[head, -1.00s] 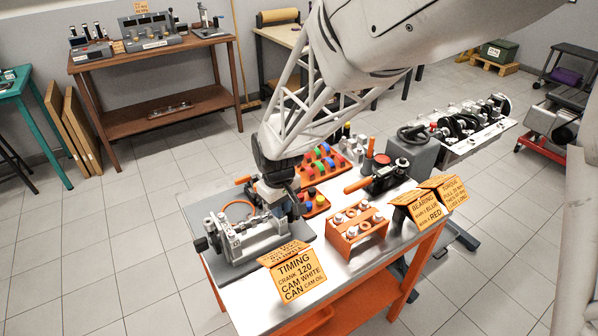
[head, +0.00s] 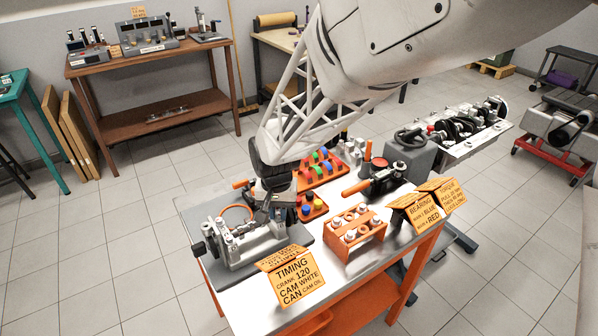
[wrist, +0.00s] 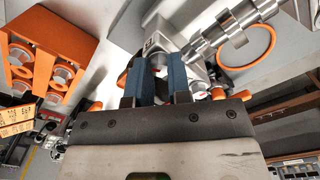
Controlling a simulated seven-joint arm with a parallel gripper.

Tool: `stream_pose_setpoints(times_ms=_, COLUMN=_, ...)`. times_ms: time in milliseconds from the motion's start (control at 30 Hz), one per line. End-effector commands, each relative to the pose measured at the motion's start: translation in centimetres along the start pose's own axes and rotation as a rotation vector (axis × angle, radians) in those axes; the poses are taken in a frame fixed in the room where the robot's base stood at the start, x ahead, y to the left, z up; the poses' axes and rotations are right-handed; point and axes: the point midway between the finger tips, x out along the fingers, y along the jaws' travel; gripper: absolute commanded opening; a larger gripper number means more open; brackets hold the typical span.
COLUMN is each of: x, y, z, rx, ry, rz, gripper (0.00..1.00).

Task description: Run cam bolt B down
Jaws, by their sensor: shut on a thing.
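The grey cam fixture (head: 236,252) lies on a dark plate at the left of the bench, with a row of upright pieces along it. My gripper (head: 276,214) points down at the fixture's right end. In the wrist view, the two blue fingers of my gripper (wrist: 160,78) are closed around a small bolt (wrist: 159,62) beside the grey fixture block (wrist: 165,32). The bolt's lower part is hidden, so I cannot tell how far it is seated. The shiny camshaft (wrist: 230,38) runs off to the upper right.
An orange rack (head: 353,237) with several bolts stands right of my gripper. Behind are a tray of coloured caps (head: 312,207) and an orange-handled tool (head: 372,180). The timing sign (head: 295,277) stands at the front edge. An orange ring (head: 238,213) lies behind the fixture.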

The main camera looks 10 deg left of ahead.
Motion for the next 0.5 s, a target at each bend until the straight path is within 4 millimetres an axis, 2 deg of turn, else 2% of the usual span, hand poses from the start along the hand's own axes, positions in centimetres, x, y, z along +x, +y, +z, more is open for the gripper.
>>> stream_pose_setpoints(times_ms=500, x=-0.23, y=-0.04, z=-0.11, rx=0.49, ry=0.003, rz=-0.002, gripper=0.0)
